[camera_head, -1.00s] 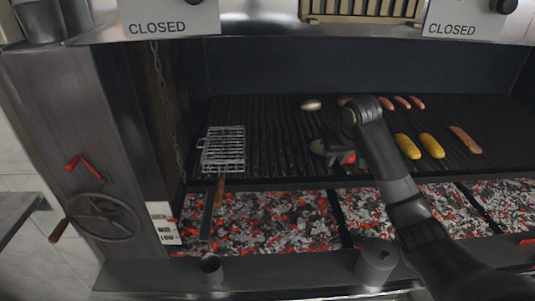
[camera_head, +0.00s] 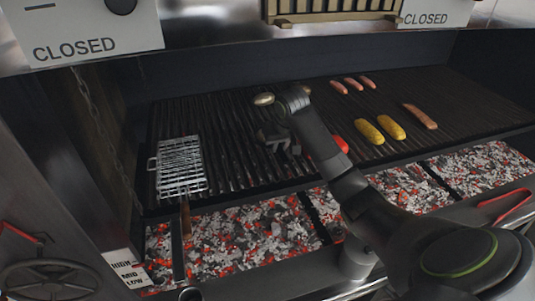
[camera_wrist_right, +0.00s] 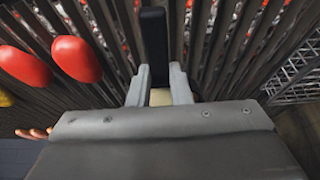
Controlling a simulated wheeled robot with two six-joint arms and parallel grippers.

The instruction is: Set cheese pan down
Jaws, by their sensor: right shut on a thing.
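My right gripper (camera_head: 278,142) is low over the middle of the grill grate (camera_head: 225,140). In the right wrist view its jaws (camera_wrist_right: 158,78) are shut around a dark, straight bar (camera_wrist_right: 153,45), which looks like the cheese pan's handle. The pan's body cannot be made out in either view. A cream patch (camera_wrist_right: 160,97) shows between the jaws; I cannot tell whether it is cheese. I cannot tell whether the pan touches the grate. My left gripper is not in view.
Red rounded food (camera_head: 340,145) lies right of the gripper; two red pieces (camera_wrist_right: 77,59) show in the wrist view. Corn (camera_head: 369,132) and sausages (camera_head: 420,117) lie farther right, a pale round item (camera_head: 264,99) behind. A wire basket (camera_head: 181,166) stands left. Coals (camera_head: 245,235) glow in front.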

